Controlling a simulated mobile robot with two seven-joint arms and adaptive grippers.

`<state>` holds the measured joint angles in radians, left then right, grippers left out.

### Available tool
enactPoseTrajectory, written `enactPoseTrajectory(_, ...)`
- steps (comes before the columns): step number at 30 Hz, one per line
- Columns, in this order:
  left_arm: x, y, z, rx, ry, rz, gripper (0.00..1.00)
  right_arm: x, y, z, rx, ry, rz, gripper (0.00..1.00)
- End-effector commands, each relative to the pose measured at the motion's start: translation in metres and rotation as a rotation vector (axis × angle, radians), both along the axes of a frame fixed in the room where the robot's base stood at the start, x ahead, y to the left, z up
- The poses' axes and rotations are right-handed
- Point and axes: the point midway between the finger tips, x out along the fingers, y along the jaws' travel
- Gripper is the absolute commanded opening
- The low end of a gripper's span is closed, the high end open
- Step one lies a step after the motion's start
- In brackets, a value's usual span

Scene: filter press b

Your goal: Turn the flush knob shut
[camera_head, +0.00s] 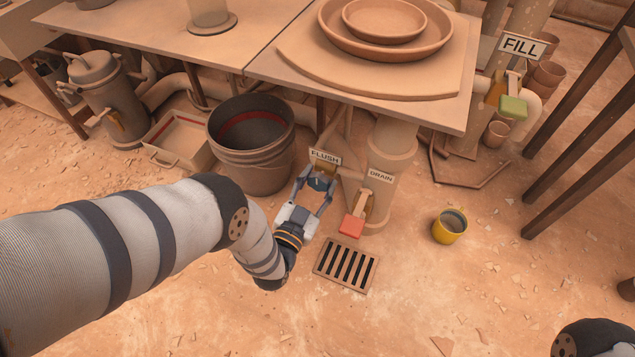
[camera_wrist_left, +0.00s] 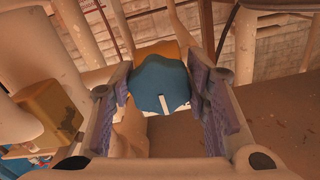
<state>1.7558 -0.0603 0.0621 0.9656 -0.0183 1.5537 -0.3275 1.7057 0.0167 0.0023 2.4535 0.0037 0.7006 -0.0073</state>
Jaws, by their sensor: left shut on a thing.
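The flush knob is a blue lobed knob with a white pointer mark (camera_wrist_left: 160,85). It sits between the two fingers of my left gripper (camera_wrist_left: 165,95) in the left wrist view, with the white mark pointing down in that picture. In the head view my left gripper (camera_head: 314,190) reaches down to the knob just below the FLUSH sign (camera_head: 325,157), and its fingers lie on both sides of the knob. The left gripper is shut on the knob. Of my right arm only a dark rounded part shows at the lower right corner; its gripper is out of view.
A red drain handle (camera_head: 351,227) stands close to the right, under the DRAIN sign (camera_head: 380,176). A large bucket (camera_head: 252,165) is close on the left. A floor grate (camera_head: 346,266) and a yellow cup (camera_head: 450,226) are nearby. The table (camera_head: 370,105) overhangs behind. The front floor is open.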

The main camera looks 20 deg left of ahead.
Motion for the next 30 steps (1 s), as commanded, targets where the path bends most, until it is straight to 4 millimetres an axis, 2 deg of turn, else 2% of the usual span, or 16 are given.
enactPoseTrajectory(18, -0.0003, 0.0008, 0.0001, 0.037, -0.001, 0.001, 0.15, 0.0001, 0.0, 0.0001, 0.0, -0.001, 0.0, 0.4)
enactPoseTrajectory(19, -0.0003, 0.0008, 0.0001, 0.037, -0.001, 0.001, 0.5, 0.0001, 0.0, 0.0001, 0.0, -0.001, 0.0, 0.4)
enactPoseTrajectory(21, -0.0003, 0.0007, 0.0, 0.036, -0.001, 0.001, 0.64, 0.0001, 0.0, 0.0001, 0.0, -0.001, 0.0, 0.4)
enactPoseTrajectory(30, -0.0014, 0.0003, -0.0002, 0.035, 0.0, 0.0, 0.64, 0.0, 0.0, 0.0003, 0.0, 0.0, 0.0, 0.4)
